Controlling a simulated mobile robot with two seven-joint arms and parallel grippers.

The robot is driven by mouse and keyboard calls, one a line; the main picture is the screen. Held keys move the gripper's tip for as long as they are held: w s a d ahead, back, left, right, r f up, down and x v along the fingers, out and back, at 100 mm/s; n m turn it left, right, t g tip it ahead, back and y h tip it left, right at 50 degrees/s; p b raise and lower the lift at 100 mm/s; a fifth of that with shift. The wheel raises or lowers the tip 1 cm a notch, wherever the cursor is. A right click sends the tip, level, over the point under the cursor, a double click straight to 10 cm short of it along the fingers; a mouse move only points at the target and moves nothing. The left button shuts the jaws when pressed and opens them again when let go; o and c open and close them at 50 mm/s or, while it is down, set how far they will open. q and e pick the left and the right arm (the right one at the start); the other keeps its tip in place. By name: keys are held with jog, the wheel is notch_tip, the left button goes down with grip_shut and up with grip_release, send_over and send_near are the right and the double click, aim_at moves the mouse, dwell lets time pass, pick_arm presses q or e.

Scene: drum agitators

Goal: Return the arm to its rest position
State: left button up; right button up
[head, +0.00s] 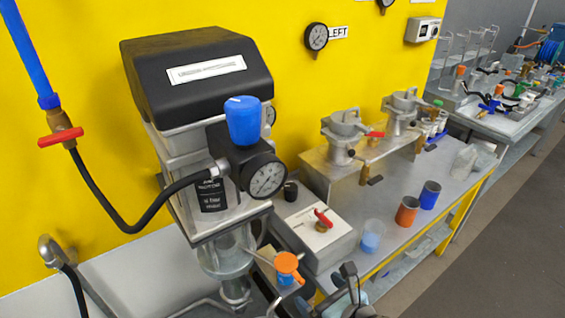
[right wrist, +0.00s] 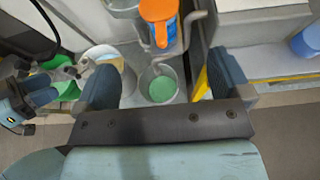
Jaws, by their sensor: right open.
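The black-topped agitator (head: 200,75) with a gauge (head: 265,175) stands close by. Cups (head: 407,210) stand near the bench's front edge. Open floor (head: 470,240) lies at the right.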

jog(key=s+a+r+m+p, duration=0.1)
jog(key=s+a+m+p, duration=0.25)
jog(key=m, duration=1.15)
pick_arm(q)
jog(key=shift+m, duration=0.3)
jog(key=r+p, duration=0.2)
jog(key=r, duration=0.1)
jog(key=a+r+p, duration=0.1)
jog(key=r, duration=0.1)
jog(key=shift+s+r+p, duration=0.2)
jog(key=shift+s+p, duration=0.15)
pick_arm(e)
jog(key=s+d+f+m+h, duration=0.1)
jog(key=s+d+f+m, duration=0.1)
jog(key=m, duration=0.6)
jog(key=s+d+f+m+h, duration=0.1)
jog(key=s+d+f+m, duration=0.2)
jog(key=d+m, duration=0.4)
jog(key=s+d+f+m+h, duration=0.2)
jog(key=s+d+m, duration=0.2)
jog(key=m, duration=0.5)
jog(key=shift+d+f+m, duration=0.4)
jog(key=shift+d, duration=0.2)
pick_arm(q)
jog(key=shift+c, duration=0.3)
